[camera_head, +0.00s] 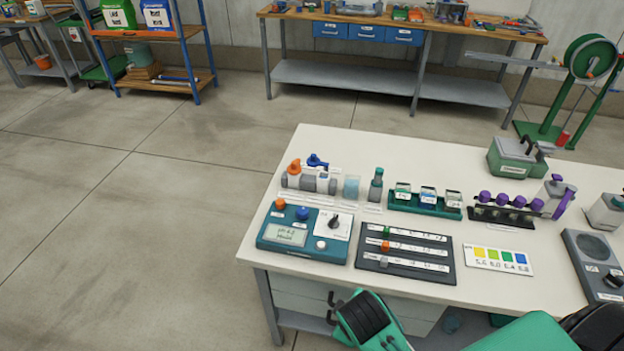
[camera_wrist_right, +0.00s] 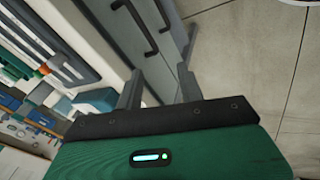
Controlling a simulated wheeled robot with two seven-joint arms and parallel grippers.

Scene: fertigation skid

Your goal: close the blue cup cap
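In the head view a blue cap (camera_head: 317,161) shows at the back of a small grey and white cup (camera_head: 325,182) on the white table's left part. It looks raised rather than flat on the cup, though it is small in view. An orange-capped cup (camera_head: 293,173) stands just left of it. My right gripper (camera_wrist_right: 161,84) is open and empty in the right wrist view, its two fingers apart, in front of the drawers and well away from the cap. Green and dark parts of my arm show at the bottom of the head view. My left gripper is not in view.
A teal meter (camera_head: 291,238) with orange and blue knobs sits in front of the cups. A black slotted panel (camera_head: 404,270) lies nearer the table's front edge.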

